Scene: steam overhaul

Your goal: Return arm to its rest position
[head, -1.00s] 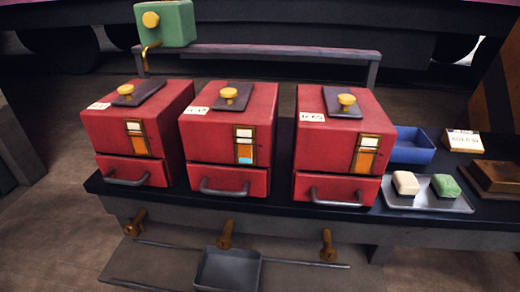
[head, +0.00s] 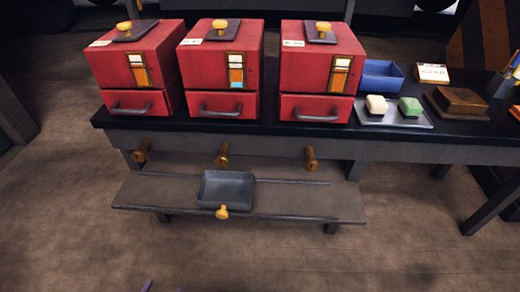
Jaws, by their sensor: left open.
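Only small purple tips of my left gripper (head: 163,288) show at the bottom edge, left of centre. They are apart, with bare floor between them, and nothing is seen held. The rest of that arm is out of the picture. My right gripper is not seen. The tips appear in front of the low shelf and clear of it in the picture.
Three red boxes (head: 133,68) with drawers stand on a dark bench (head: 270,127). A low shelf (head: 290,205) below holds a grey tray (head: 226,188). A blue bin (head: 380,75) and a tray with two blocks (head: 428,122) sit right. The floor in front is clear.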

